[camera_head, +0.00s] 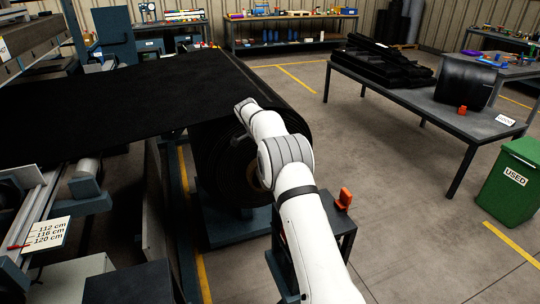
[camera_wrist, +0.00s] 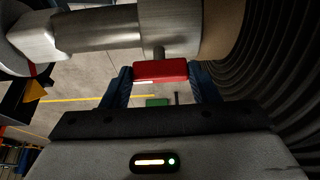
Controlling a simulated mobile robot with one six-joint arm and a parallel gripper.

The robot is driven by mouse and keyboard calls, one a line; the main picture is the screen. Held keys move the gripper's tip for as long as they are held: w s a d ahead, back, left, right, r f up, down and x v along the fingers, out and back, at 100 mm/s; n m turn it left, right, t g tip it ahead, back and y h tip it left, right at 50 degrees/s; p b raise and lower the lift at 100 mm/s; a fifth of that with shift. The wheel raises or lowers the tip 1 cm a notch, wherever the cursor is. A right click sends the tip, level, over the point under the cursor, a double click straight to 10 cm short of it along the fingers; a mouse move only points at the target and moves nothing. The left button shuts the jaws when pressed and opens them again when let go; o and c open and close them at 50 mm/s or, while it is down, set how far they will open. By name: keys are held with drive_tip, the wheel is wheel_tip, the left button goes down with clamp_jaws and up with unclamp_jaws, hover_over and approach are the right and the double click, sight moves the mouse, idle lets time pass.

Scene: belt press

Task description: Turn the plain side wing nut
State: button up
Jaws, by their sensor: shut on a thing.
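In the wrist view, a red wing nut (camera_wrist: 160,73) sits on a short stem below a grey metal shaft (camera_wrist: 97,30). My gripper (camera_wrist: 161,68) has its two blue fingers on either side of the red piece and is shut on it. The red piece lies level across the picture. Whether this is the plain side cannot be told from a mark on it. In the head view my arm reaches to the big black belt roll (camera_head: 215,150), and my gripper and the nut are hidden there.
The roll's layered edge (camera_wrist: 275,70) is close on the right in the wrist view. A table (camera_head: 425,105) with black belt pieces and a green USED bin (camera_head: 512,185) stand farther right. Floor between is clear.

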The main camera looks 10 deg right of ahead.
drive_tip(key=shift+m, duration=0.3)
drive_tip(key=o, duration=1)
drive_tip(key=shift+v, duration=3.9)
drive_tip(key=shift+w, duration=0.1)
